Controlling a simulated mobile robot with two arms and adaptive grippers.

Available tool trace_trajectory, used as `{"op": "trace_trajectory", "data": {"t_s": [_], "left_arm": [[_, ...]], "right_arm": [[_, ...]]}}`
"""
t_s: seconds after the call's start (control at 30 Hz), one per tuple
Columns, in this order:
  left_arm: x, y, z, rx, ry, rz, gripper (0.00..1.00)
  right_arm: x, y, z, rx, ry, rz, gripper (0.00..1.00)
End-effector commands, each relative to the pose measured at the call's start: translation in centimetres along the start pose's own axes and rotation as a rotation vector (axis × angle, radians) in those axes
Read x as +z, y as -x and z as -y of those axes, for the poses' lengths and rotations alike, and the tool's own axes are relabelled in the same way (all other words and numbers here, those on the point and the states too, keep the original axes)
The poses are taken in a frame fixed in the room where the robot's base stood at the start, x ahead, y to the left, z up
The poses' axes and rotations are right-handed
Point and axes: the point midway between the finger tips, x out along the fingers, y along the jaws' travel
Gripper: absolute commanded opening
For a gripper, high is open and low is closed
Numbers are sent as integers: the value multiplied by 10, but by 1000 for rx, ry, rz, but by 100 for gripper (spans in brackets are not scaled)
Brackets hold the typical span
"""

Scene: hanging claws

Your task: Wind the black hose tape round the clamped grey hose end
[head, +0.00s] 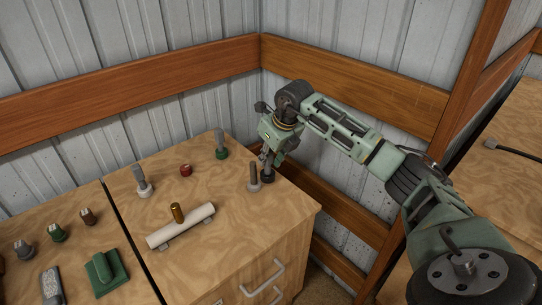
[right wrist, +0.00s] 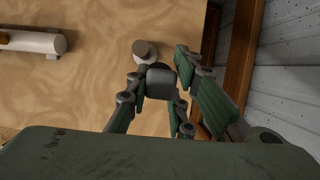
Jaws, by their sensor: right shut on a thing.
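My right gripper (head: 268,160) is at the right side of the wooden bench top, fingers pointing down. It is shut on the black hose tape (head: 267,176), a small dark roll low over the wood. In the right wrist view the dark tape (right wrist: 161,78) shows between the fingers. The grey hose end (head: 254,174), an upright grey post on a pale base, stands just left of the tape. From above, its round top (right wrist: 144,49) is close beside the tape; I cannot tell whether they touch. My left gripper is not in view.
A wooden rail (head: 345,83) and metal wall are behind.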

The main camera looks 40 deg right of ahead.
Motion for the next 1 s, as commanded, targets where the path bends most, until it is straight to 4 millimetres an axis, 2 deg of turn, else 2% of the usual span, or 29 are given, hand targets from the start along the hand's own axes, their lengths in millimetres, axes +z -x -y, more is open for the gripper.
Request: {"op": "trace_trajectory", "data": {"t_s": [1.0], "left_arm": [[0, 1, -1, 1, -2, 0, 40]], "right_arm": [[7, -2, -5, -1, 0, 1, 0]]}}
